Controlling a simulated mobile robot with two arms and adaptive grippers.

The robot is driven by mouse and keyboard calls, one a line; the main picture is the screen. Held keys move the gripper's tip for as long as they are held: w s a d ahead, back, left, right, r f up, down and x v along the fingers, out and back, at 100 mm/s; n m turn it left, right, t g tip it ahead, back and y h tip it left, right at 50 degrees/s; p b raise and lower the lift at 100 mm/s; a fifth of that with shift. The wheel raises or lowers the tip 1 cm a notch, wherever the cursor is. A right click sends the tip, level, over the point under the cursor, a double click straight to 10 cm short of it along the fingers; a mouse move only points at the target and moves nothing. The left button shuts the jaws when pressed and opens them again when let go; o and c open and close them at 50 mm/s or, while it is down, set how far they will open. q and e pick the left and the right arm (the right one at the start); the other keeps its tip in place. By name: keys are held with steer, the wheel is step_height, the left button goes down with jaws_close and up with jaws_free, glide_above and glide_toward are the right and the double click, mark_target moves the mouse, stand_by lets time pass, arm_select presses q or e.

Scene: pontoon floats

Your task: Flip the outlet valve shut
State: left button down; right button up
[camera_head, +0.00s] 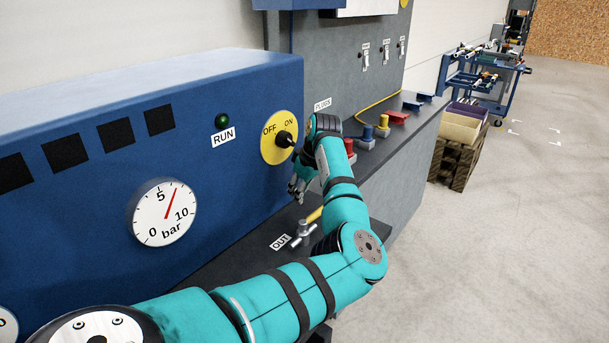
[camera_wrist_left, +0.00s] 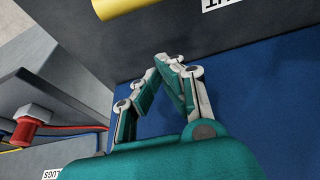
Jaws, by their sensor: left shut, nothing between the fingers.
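The outlet valve (camera_head: 303,233) is a small grey metal fitting beside the OUT label (camera_head: 280,242) on the dark ledge. Its yellow handle (camera_head: 315,214) runs up and right and goes behind my left forearm, so its far end is hidden. In the left wrist view a yellow bar (camera_wrist_left: 118,7), likely this handle, crosses the top edge near part of a white label (camera_wrist_left: 222,4). My left gripper (camera_head: 296,193) hangs above and beyond the valve, close to the blue panel, apart from the handle. Its fingertips meet in the wrist view (camera_wrist_left: 166,66), empty. My right gripper is out of view.
The blue panel (camera_head: 90,190) carries a bar gauge (camera_head: 162,212), a green RUN lamp (camera_head: 222,121) and an OFF/ON knob (camera_head: 285,139) near my left wrist. Red and blue plugs (camera_head: 367,135) stand along the bench behind the arm. Open floor (camera_head: 500,240) lies right.

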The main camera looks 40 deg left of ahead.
mark_target(314, 216)
arm_select(q)
steer(key=d, duration=0.3)
steer(key=shift+w+d+p, duration=0.2)
steer(key=shift+d+p, duration=0.15)
steer(key=shift+p, duration=0.05)
steer(key=shift+d+f, duration=0.1)
steer(key=shift+d, duration=0.1)
steer(key=shift+a+f, duration=0.1)
steer(key=shift+a, duration=0.05)
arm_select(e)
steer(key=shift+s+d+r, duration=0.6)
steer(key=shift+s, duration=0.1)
arm_select(q)
steer(key=shift+m+p, duration=0.3)
steer(key=shift+p, duration=0.15)
steer(key=shift+d, duration=0.25)
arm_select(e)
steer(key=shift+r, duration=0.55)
arm_select(q)
steer(key=shift+w, duration=0.1)
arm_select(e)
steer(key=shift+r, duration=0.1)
